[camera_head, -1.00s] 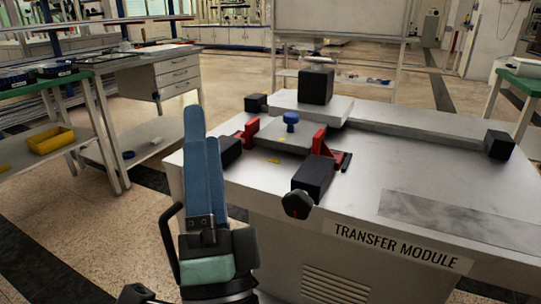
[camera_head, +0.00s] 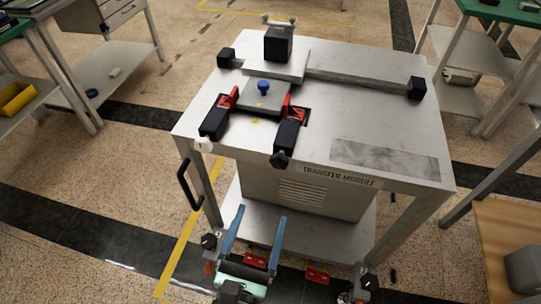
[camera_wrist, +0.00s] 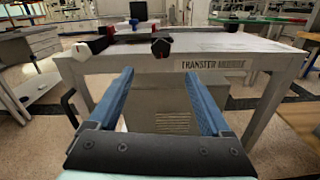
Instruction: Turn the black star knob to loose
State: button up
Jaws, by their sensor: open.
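The black star knob (camera_head: 279,160) sits on the front end of the right black block (camera_head: 286,138), at the table's front edge. It also shows in the wrist view (camera_wrist: 161,46), near the top and roughly centred beyond my fingers. Its setting cannot be read. My gripper (camera_head: 262,213) is open and empty, its two blue fingers apart. It is in front of the table, short of the knob and not touching it. In the wrist view the gap between the fingertips (camera_wrist: 158,72) lies below the knob.
A white knob (camera_head: 203,145) sits on the left black block (camera_head: 215,122). Red brackets (camera_head: 296,112) and a blue knob (camera_head: 263,87) stand behind. A black handle (camera_head: 188,186) sticks out at the table's left. A wooden surface (camera_head: 503,240) is at lower right.

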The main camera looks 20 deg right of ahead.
aim_at(278, 165)
jog(key=x, duration=1.3)
jog(key=shift+s+d+f, duration=0.1)
grip_shut()
